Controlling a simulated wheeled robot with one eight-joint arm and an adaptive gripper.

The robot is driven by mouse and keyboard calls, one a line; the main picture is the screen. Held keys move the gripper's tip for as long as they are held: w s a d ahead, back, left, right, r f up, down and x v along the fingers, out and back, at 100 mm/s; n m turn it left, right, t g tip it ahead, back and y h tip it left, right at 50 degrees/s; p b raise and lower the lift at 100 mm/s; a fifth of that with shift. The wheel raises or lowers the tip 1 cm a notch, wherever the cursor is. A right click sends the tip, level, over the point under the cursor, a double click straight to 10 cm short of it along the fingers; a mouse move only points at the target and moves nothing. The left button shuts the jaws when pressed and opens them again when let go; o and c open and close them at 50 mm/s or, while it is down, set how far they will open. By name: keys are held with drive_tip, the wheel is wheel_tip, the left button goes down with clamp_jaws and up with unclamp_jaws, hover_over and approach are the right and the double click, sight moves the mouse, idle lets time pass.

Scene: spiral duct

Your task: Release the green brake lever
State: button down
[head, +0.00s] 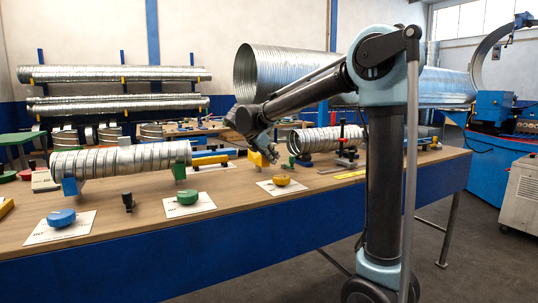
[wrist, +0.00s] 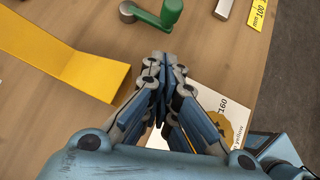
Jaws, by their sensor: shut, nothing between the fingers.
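The green brake lever (wrist: 165,12) shows at the top of the wrist view, cut by the frame edge, with a rounded green end and a grey piece at its left. In the head view a small green upright part (head: 291,161), probably the same lever, stands just right of my gripper (head: 273,156). In the wrist view my gripper (wrist: 164,60) has its fingertips together and empty. The fingertips are apart from the lever in the picture, below it. I cannot tell their height above the table.
A yellow angled plate (wrist: 65,50) lies left of my gripper. A white card (wrist: 211,92) with a yellow knob (wrist: 236,125) is partly hidden under the fingers. A spiral duct (head: 315,140) lies behind the lever; another duct (head: 120,160) rests on supports at left.

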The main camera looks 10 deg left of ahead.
drive_tip(key=w+d+f, duration=0.2)
drive_tip(key=w+d, duration=0.1)
drive_tip(key=shift+w+d+f, duration=0.1)
drive_tip(key=shift+w+f, duration=0.1)
drive_tip(key=shift+w, duration=0.05)
drive_tip(key=shift+w+d, duration=0.5)
drive_tip(key=shift+w, duration=0.15)
